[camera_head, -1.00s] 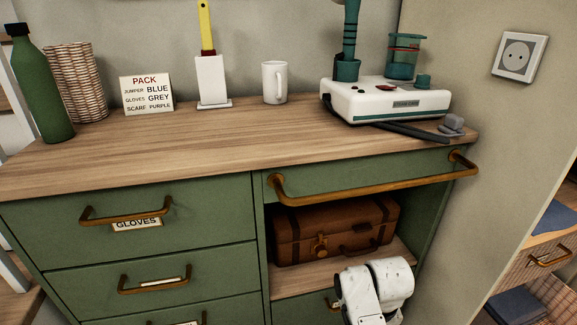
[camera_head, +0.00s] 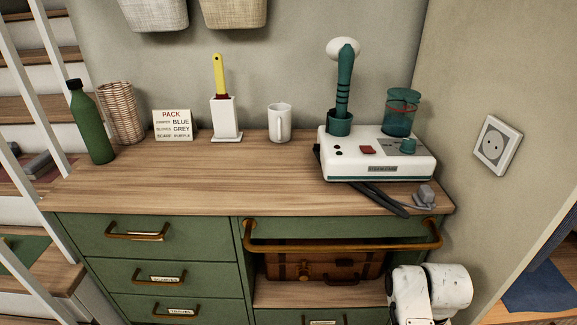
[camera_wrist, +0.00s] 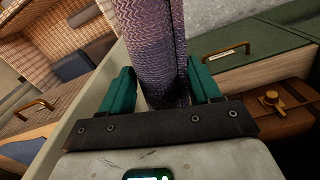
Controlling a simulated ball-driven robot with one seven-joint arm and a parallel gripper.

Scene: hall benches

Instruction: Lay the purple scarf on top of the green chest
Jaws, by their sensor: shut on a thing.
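The purple scarf (camera_wrist: 155,45), a rolled, zigzag-patterned bundle, stands between the teal fingers of my gripper (camera_wrist: 160,78) in the wrist view. My gripper is shut on its lower part; the scarf's top runs out of the picture. The green chest (camera_head: 190,246) has a wooden top (camera_head: 215,185), drawers on the left and an open shelf on the right. Part of its green front (camera_wrist: 237,63) shows at right in the wrist view, beside the scarf and apart from it. In the head view my gripper and the scarf are out of the picture.
On the chest top stand a green bottle (camera_head: 90,125), wicker basket (camera_head: 121,113), PACK card (camera_head: 174,125), white holder (camera_head: 225,118), mug (camera_head: 279,122) and white appliance (camera_head: 377,156) with a dark cable (camera_head: 380,199). The top's middle and front are clear. A brown case (camera_head: 323,262) sits on the shelf.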

